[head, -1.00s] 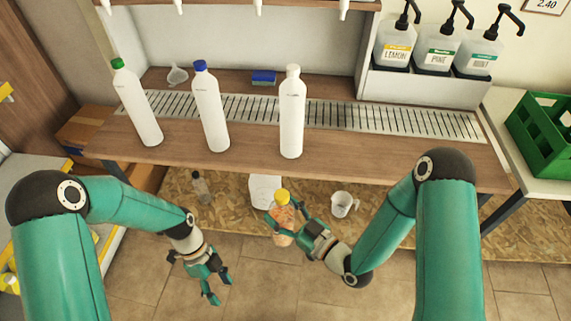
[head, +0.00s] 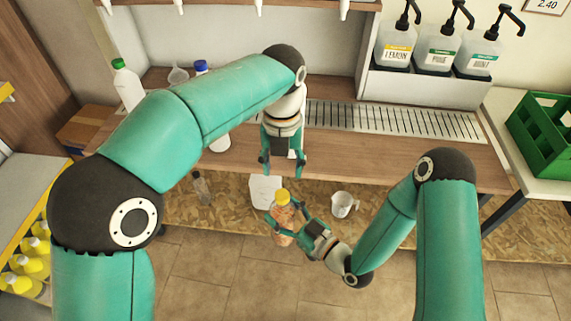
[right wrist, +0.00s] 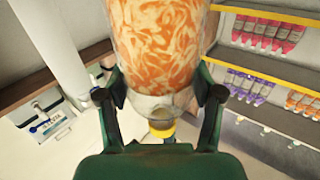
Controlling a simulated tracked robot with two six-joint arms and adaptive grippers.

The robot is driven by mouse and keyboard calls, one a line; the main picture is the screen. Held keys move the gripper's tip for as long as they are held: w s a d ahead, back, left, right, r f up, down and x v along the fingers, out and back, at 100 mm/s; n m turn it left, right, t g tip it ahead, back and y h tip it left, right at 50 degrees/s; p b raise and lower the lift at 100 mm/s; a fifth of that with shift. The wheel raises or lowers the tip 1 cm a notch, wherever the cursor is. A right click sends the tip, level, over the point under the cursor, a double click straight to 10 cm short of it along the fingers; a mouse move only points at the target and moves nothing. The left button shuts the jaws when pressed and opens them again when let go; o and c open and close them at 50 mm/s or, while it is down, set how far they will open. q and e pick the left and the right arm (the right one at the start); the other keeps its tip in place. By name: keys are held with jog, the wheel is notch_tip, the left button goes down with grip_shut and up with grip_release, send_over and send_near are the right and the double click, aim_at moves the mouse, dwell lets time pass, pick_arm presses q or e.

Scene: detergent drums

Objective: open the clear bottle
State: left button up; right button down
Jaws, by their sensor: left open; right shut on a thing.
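The clear bottle (head: 282,215) has a yellow cap (head: 282,196) and an orange-and-white patterned body. My right gripper (head: 288,220) is shut on it in front of the counter, cap up in the head view. In the right wrist view the bottle (right wrist: 157,45) sits between the two fingers, with its yellow cap (right wrist: 161,131) toward the bottom of the picture. The cap is on the bottle. My left gripper (head: 282,166) is open and empty, fingers pointing down, a little above the cap in the head picture and apart from it.
My left arm covers much of the wooden counter (head: 400,153) and hides most of the white bottles there. Pump bottles (head: 438,50) stand at right.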

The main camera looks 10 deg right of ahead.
aim_at(286, 191)
pick_arm(q)
jog(key=shift+s+d, duration=0.2)
jog(key=shift+d, duration=0.15)
jog(key=shift+f, duration=3.85)
jog(key=shift+c, duration=0.4)
